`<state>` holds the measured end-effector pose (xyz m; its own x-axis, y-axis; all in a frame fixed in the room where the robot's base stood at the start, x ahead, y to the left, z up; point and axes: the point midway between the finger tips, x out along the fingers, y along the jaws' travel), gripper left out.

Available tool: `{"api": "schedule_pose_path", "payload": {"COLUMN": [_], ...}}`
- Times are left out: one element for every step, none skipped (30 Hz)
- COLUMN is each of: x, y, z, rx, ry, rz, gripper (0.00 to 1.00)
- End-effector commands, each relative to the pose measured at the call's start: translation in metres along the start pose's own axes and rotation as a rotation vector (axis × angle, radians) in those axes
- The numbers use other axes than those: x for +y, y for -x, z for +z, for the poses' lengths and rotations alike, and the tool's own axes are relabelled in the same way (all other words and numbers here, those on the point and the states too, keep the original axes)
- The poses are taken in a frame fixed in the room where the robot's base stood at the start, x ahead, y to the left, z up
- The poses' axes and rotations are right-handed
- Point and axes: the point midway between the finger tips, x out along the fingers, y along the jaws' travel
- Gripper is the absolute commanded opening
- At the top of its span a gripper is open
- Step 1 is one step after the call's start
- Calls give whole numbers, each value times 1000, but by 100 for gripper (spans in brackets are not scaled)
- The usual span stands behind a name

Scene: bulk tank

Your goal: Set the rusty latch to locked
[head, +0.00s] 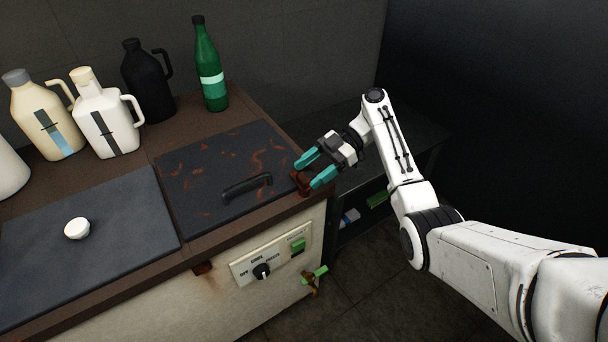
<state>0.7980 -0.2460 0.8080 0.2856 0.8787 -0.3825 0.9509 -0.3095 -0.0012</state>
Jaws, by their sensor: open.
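The rusty latch (301,184) is a small reddish-brown piece at the right edge of the tank top, beside the dark rust-streaked lid (205,180). My gripper (309,172) is at the latch, with its two teal fingers apart on either side of it. The fingers partly hide the latch, and I cannot tell its setting or whether a finger touches it. The rust-streaked lid lies flat, with a black handle (247,187) near its front edge.
A second dark lid (110,250) with a white knob (77,229) is at left. Several jugs (107,122) and a green bottle (209,70) stand along the back. A control panel (270,260) and a tap with a green handle (314,275) are on the front. A dark shelf (400,150) stands at right.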

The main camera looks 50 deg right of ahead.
Motion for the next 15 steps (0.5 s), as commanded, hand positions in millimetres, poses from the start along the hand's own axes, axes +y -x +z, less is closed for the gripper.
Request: {"api": "schedule_pose_path", "payload": {"x": [1, 1, 0, 0, 1, 0, 0, 0, 0, 1, 0, 0, 0, 0, 0], "y": [14, 20, 28, 34, 40, 47, 51, 56, 61, 64, 68, 71, 73, 74, 76], "z": [-1, -1, 0, 0, 0, 0, 0, 1, 0, 0, 0, 1, 0, 0, 0], "rx": [-3, -3, -3, -4, -3, -3, -3, -3, -3, -2, -1, -2, -2, -1, 0], "ry": [-1, -1, -1, -1, 0, -1, -1, -2, -1, 0, 0, 0, 0, 0, 0], "rz": [4, 4, 4, 4, 3, 3, 2, 3, 1, 0, 1, 1, 0, -1, -1], "gripper": [68, 68, 68, 68, 68, 68, 68, 68, 68, 68, 68, 68, 68, 68, 68]}}
